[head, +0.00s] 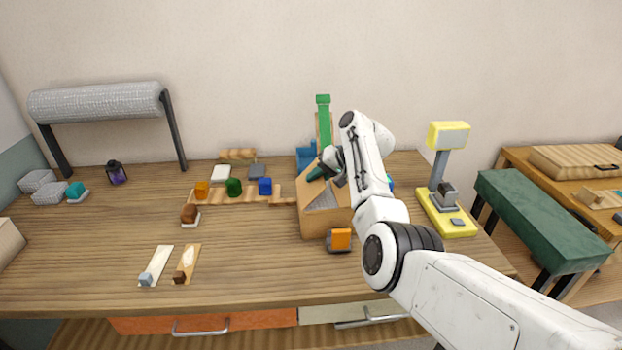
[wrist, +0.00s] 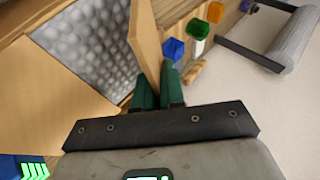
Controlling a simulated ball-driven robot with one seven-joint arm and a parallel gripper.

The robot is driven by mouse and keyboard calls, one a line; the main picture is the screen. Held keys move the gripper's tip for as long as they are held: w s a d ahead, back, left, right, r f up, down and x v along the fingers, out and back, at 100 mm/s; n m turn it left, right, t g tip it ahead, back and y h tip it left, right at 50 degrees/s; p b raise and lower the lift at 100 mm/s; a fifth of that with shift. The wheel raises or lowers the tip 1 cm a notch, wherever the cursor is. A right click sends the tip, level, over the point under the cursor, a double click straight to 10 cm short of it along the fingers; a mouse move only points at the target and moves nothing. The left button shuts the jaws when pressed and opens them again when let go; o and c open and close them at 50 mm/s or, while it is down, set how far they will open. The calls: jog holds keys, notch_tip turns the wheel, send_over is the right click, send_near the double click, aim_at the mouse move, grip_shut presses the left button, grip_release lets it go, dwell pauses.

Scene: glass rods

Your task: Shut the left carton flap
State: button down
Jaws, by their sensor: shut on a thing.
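The open cardboard carton (head: 315,222) stands on the workbench right of centre, with grey bubbled lining (wrist: 85,45) visible inside. My gripper (head: 318,173) is at the carton's upper left in the head view. In the wrist view, my gripper's dark green fingers (wrist: 158,88) are closed on the left carton flap (wrist: 144,40), one finger on each side. The flap stands up from the carton's edge, seen nearly edge-on there. Another tan flap (wrist: 35,95) is spread outward in the wrist view. My arm hides the carton's right side in the head view.
Orange, green and blue blocks (head: 265,186) stand on a wooden strip left of the carton. An orange object (head: 340,240) sits in front of it. A yellow lamp-like device (head: 447,215) stands to the right.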

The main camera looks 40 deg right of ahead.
jog(key=shift+s+d+f+m+t+y+b, duration=0.25)
jog(key=shift+d+f+t+y+b, duration=0.2)
jog(key=shift+t+y+b, duration=0.3)
jog(key=shift+s+d+f+m+t+y+b, duration=0.3)
jog(key=shift+f+t+y+b, duration=0.2)
jog(key=shift+b, duration=0.45)
jog(key=shift+w, duration=0.1)
jog(key=c, duration=1.3)
grip_release()
jog(key=v, duration=1)
jog(key=shift+s+d+r, duration=0.2)
jog(key=shift+s+d, duration=0.05)
jog(key=shift+d, duration=0.05)
